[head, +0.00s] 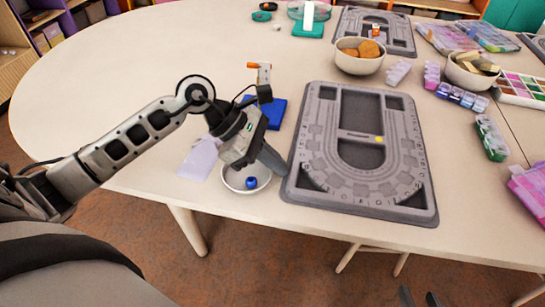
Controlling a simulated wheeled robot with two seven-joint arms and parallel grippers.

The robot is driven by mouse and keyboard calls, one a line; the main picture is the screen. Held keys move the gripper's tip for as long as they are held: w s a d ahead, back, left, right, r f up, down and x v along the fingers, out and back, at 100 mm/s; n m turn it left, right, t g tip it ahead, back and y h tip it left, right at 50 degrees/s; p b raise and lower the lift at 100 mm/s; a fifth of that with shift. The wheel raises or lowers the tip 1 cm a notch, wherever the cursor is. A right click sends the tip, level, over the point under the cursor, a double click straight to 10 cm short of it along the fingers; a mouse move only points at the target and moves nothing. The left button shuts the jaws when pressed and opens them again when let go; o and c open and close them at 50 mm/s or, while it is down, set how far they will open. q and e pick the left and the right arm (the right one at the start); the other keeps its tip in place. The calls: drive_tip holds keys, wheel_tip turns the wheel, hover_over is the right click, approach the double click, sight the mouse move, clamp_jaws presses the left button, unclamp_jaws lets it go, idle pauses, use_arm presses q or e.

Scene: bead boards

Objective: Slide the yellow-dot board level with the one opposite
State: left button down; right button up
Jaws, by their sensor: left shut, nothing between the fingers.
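The yellow-dot board (312,120) is a grey bead board with a U-shaped channel. It lies flat near the table's front edge, with a yellow mark (379,139) on its middle bar. The board opposite (400,42) is a similar grey board at the far side, with a small orange item on it. My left gripper (284,171) is shut and empty, its tips low at the near board's left edge; I cannot tell if they touch it. My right gripper (419,298) shows only as two dark, spread fingertips at the bottom edge, apart from the board.
A white bowl with a blue bead (251,182) sits under my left gripper, beside the board. A blue box (272,111) lies behind it. Bowls (359,67) and bead boxes (491,138) stand behind and right of the board. The table's left part is clear.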

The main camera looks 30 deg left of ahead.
sight(318, 174)
use_arm(q)
drive_tip(key=d, duration=0.2)
drive_tip(key=w+d, duration=0.1)
drive_tip(key=d, duration=0.1)
drive_tip(key=w+d+b, duration=0.1)
drive_tip(key=d, duration=0.1)
drive_tip(key=shift+d, duration=0.25)
drive_tip(key=shift+r, duration=0.1)
